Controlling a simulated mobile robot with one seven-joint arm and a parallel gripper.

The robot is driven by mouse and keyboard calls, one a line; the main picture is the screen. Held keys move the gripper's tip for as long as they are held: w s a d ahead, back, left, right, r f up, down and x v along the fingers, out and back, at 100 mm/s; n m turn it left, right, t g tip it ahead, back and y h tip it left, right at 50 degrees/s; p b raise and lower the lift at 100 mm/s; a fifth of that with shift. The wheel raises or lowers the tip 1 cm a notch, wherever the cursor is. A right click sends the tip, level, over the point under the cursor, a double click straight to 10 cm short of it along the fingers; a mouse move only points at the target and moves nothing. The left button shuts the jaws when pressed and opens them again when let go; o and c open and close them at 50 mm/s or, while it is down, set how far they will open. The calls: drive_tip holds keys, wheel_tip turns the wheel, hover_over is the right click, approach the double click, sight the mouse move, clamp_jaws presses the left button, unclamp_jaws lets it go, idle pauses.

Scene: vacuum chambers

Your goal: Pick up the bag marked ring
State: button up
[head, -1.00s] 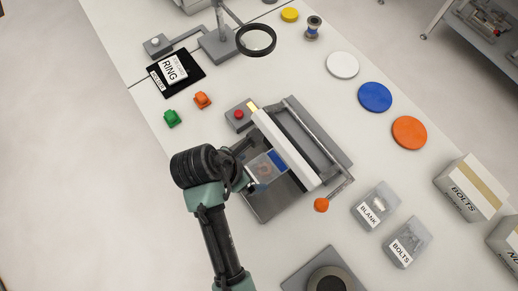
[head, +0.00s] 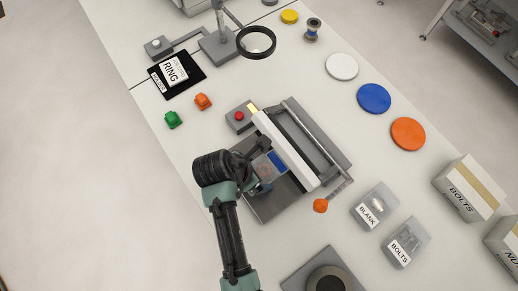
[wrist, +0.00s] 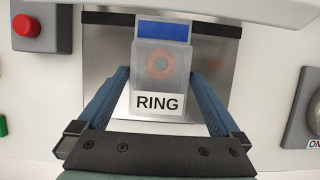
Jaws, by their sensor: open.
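The bag marked RING (wrist: 160,78) is a clear pouch with a blue top strip, a white label and an orange ring showing inside. It lies on the metal plate of the grey sealer (head: 268,203), its blue end at the sealer's white bar. In the head view the bag (head: 270,164) is partly hidden by my arm. I cannot tell how far the fingertips are above the plate.
The sealer has a white bar, a lever with an orange knob (head: 320,206) and a red button (head: 239,116). A black tray (head: 196,81) holds a RING card. Green and orange blocks stand left of the sealer.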

drive_tip(key=shift+f, duration=0.2)
idle(0.3)
drive_tip(key=c, duration=1.1)
drive_tip(key=shift+r, duration=0.1)
drive_tip(key=shift+c, duration=0.2)
